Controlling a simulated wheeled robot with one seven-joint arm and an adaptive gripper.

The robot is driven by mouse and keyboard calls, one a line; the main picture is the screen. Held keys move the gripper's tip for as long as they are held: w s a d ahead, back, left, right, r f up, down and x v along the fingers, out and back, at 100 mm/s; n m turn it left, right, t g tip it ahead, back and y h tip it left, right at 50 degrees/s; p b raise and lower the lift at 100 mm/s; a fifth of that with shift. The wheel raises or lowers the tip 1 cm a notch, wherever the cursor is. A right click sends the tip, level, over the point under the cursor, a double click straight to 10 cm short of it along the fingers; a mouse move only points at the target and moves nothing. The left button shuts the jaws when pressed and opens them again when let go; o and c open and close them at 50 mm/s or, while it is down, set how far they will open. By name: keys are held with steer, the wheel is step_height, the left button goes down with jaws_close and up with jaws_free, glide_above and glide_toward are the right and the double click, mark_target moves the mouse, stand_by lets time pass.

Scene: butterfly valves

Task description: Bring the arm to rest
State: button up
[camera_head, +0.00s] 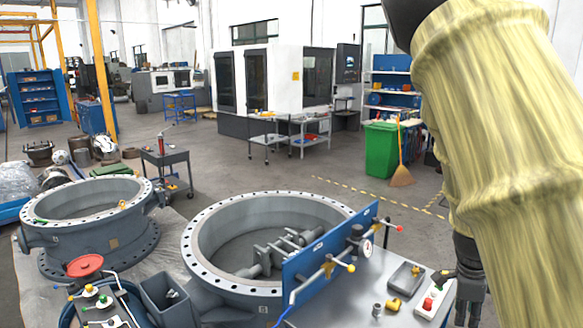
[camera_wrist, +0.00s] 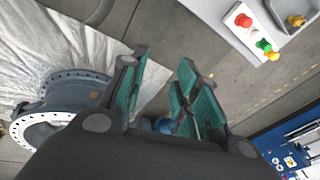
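My arm, in a yellowish sleeve (camera_head: 500,130), hangs down the right side of the head view. Dark parts of my gripper show at the lower right beside the table, partly hidden by the sleeve and cut by the frame edge. In the wrist view my gripper (camera_wrist: 163,68) has its two teal-padded fingers spread apart. I see nothing held between them; the floor shows through the gap. The fingertips appear apart from the things around them.
A metal table (camera_head: 390,268) carries a blue panel (camera_head: 330,250) with valves and gauge, a grey tray (camera_head: 405,276) and a button box (camera_head: 432,300); the box also shows in the wrist view (camera_wrist: 245,30). Large flanged valve bodies (camera_head: 205,275) (camera_head: 95,225) stand left. Open floor lies beyond.

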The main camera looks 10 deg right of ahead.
step_height(320, 180, down, 12)
steer(key=w+a+n+g+b, duration=0.1)
steer(key=a+n, duration=0.1)
steer(key=n, duration=0.2)
steer(key=s+a+f+n+b, duration=0.1)
steer(key=s+a+f+n, duration=0.3)
steer(key=f, duration=0.4)
steer(key=s+a+f+n+b, duration=0.2)
steer(key=s+f+n, duration=0.35)
steer(key=f, duration=0.25)
steer(key=s+a+f+n+y+b, duration=0.2)
steer(key=s+a+f+n, duration=0.9)
steer(key=s+a+f, duration=0.4)
steer(key=shift+s+a+f+y+b, duration=0.15)
steer(key=shift+a+f+y+b, duration=0.2)
steer(key=shift+a, duration=0.6)
